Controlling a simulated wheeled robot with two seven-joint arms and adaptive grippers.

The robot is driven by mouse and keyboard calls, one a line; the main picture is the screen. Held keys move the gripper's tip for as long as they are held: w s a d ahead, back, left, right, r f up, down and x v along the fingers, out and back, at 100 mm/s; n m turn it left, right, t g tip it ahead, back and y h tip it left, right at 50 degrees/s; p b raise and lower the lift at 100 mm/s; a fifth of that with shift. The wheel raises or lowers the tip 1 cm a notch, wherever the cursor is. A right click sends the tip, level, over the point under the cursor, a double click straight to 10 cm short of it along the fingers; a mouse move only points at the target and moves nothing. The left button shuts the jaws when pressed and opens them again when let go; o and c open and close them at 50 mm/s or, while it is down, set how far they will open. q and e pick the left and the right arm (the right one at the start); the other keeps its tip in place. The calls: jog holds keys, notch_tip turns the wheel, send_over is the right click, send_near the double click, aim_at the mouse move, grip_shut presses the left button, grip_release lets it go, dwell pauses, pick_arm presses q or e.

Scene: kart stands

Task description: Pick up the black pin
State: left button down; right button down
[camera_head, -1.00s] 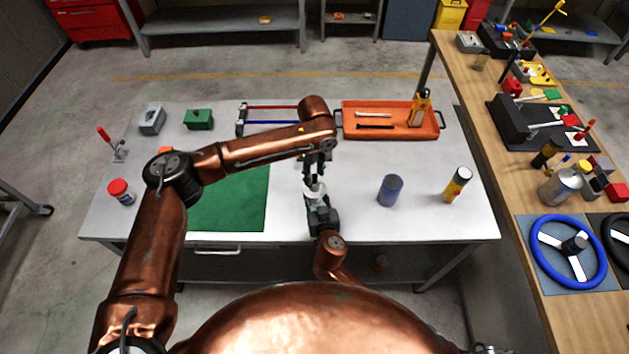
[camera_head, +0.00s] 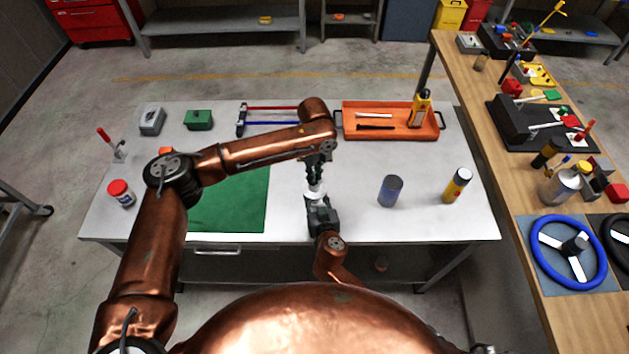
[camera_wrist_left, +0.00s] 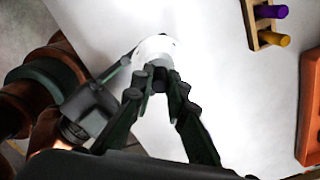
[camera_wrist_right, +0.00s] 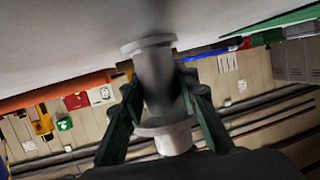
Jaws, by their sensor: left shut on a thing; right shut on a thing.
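A thin black pin (camera_head: 376,128) lies in the orange tray (camera_head: 437,134) at the back of the table, in front of a pale pin. My left gripper (camera_head: 316,180) is shut on the dark grey end of a pale flanged piece (camera_head: 316,193); this end (camera_wrist_left: 160,75) shows between its fingers in the left wrist view. My right gripper (camera_wrist_right: 160,100) is shut around the grey, spool-like body of this piece (camera_wrist_right: 155,75). The grippers meet at mid-table, left above right. Both are well apart from the tray. What lies inside the piece is hidden.
A rack with purple and yellow pegs (camera_wrist_left: 265,25) stands near the tray. A blue-grey can (camera_head: 390,191) and a yellow bottle (camera_head: 457,185) stand at the right. A green mat (camera_head: 230,205) lies left of the grippers. A red-capped jar (camera_head: 121,192) stands far left.

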pick_arm(q)
notch_tip(320, 180, up, 10)
dwell(0.6)
pick_arm(e)
jog(key=c, duration=1.4)
grip_release()
jog(key=v, duration=1.2)
jog(key=shift+r, duration=0.1)
